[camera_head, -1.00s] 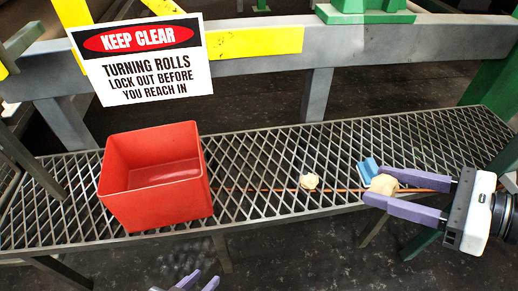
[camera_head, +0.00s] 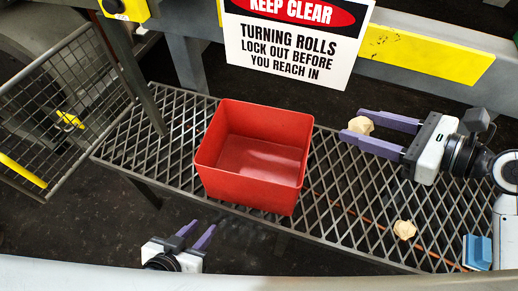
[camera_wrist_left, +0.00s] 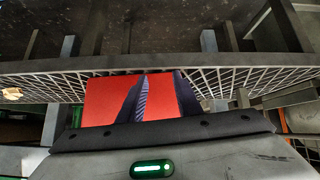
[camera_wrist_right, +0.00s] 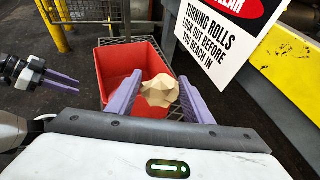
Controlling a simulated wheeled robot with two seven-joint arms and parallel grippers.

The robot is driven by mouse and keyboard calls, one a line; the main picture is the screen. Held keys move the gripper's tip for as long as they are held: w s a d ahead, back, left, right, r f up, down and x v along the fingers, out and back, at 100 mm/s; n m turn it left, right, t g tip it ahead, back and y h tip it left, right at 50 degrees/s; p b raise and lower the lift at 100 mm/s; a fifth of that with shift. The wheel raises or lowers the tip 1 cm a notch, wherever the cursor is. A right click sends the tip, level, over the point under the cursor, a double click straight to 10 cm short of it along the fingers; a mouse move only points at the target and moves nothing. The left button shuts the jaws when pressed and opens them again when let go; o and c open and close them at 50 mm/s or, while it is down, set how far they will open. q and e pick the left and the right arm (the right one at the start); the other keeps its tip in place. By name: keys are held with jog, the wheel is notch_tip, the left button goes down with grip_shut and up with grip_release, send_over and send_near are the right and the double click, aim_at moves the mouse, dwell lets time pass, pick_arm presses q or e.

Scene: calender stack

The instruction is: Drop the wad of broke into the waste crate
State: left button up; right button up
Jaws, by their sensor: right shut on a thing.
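The red waste crate (camera_head: 245,190) stands open on the metal grating, and its visible inside is empty. It also shows in the right wrist view (camera_wrist_right: 115,72) and the left wrist view (camera_wrist_left: 105,98). My right gripper (camera_head: 351,124) is shut on a pale, crumpled wad of broke (camera_head: 361,126), held up to the right of the crate. The wad sits between the purple fingers in the right wrist view (camera_wrist_right: 160,91), with the crate beyond it. My left gripper (camera_head: 201,226) is open and empty, low in front of the grating.
A second pale wad (camera_head: 404,229) and a blue object (camera_head: 477,252) lie on the grating (camera_head: 345,215) at the right. A keep-clear sign (camera_head: 295,45) hangs behind the crate, near my right gripper. A wire mesh guard (camera_head: 65,110) stands at the left.

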jog(key=w+a+f+m+t+p, duration=0.1)
jog(key=w+a+f+p, duration=0.15)
jog(key=a+p, duration=0.5)
jog(key=w+a+f+p, duration=0.2)
jog(key=w+a+p, duration=0.25)
jog(key=a, duration=0.65)
notch_tip(320, 180, down, 6)
jog(key=s+b, duration=0.1)
jog(key=b, duration=0.5)
jog(key=shift+f+h, duration=0.15)
jog(key=shift+h, duration=0.25)
jog(key=o, duration=1.1)
jog(key=shift+a, duration=0.1)
jog(key=shift+s, duration=0.1)
jog(key=p+v, duration=0.1)
jog(key=v, duration=0.9)
jog(key=shift+p, duration=0.35)
jog(key=shift+s, duration=0.1)
